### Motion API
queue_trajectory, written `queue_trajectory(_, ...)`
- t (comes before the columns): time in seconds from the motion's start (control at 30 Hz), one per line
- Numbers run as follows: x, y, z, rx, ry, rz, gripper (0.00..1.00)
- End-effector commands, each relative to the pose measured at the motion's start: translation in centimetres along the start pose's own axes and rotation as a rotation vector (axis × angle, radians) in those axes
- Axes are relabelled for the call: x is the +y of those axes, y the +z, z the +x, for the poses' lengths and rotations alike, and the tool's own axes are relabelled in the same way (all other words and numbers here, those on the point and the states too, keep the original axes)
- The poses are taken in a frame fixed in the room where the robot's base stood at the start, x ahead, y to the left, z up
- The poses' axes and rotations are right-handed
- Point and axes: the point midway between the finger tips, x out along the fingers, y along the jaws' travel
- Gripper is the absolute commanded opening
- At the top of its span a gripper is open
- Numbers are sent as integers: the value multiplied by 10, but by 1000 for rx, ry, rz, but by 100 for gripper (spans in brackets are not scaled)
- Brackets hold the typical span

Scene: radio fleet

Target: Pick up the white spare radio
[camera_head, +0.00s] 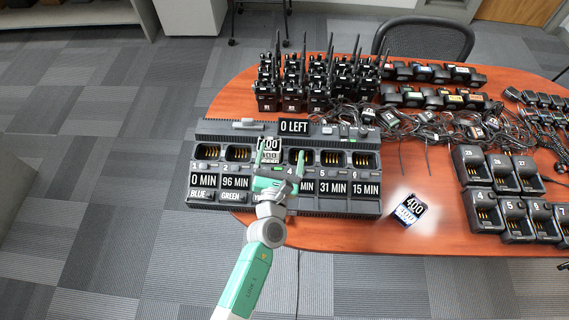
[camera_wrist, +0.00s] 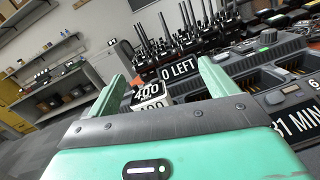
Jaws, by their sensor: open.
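A white block with a black "400" label (camera_head: 269,147) stands in the third slot of the grey multi-slot charger (camera_head: 222,129). It also shows between my fingers in the wrist view (camera_wrist: 150,97), partly hidden by the gripper body. A second "400" block, black and white (camera_head: 408,208), lies on the table right of the charger. I cannot tell for sure which is the spare radio. My gripper (camera_head: 269,166) is open at the third slot, its green fingers (camera_wrist: 163,84) to either side of the white block. Contact cannot be made out.
Several black radios (camera_head: 292,92) stand upright behind the charger. Tangled cables and earpieces (camera_head: 440,130) lie at the back right. Single chargers (camera_head: 482,210) fill the table's right side. The orange tabletop (camera_head: 345,235) is bare in front of the charger. A chair (camera_head: 425,38) stands behind.

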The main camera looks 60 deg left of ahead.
Motion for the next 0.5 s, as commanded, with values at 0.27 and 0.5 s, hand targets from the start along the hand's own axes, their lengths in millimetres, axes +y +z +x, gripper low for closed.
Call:
queue_trajectory(0.27,31,-67,-18,76,103,-173,85)
queue_trajectory(0.5,32,-68,5,73,102,-170,85)
